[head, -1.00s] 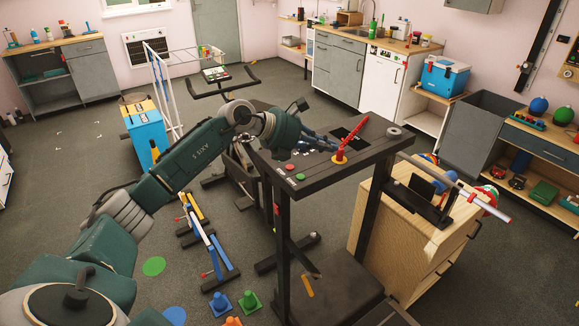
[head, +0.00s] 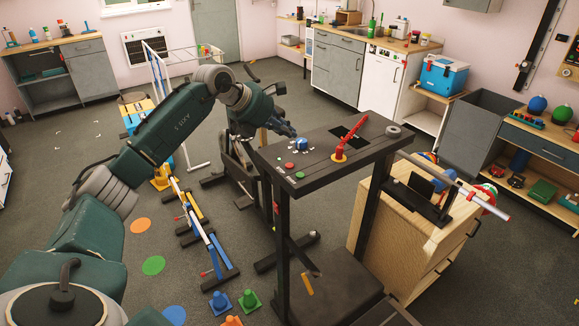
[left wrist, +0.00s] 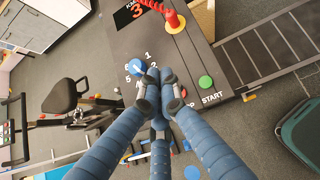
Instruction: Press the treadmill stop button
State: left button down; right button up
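The treadmill console (head: 322,162) is a dark panel with a red button (head: 289,166) near its left front corner and a green button (head: 299,175) beside it. In the left wrist view the green button (left wrist: 206,82) is labelled START. My left gripper (head: 289,132) is at the console's back left edge, apart from the red button. Its blue fingers (left wrist: 165,88) are together with nothing between them. My right gripper is out of view.
A blue dial (head: 302,143) with numbers around it sits close to my fingertips. A red coiled cord on a yellow base (head: 340,156) stands upright further right on the console. An exercise bike is behind; a wooden cabinet (head: 400,215) stands to the right.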

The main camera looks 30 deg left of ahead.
pick_arm(q)
jog(key=b, duration=0.5)
send_over(288, 166)
notch_tip(288, 166, down, 7)
jog(key=shift+s, duration=0.1)
jog(key=shift+f+b, duration=0.4)
jog(key=shift+f, duration=0.3)
dwell(0.5)
jog(key=shift+f, duration=0.4)
jog(key=shift+d+f+b, duration=0.1)
jog(key=shift+f+b, duration=0.3)
jog(key=shift+b, duration=0.1)
dwell(0.3)
dwell(0.4)
jog(key=shift+r+p, duration=0.6)
jog(key=shift+r, duration=0.2)
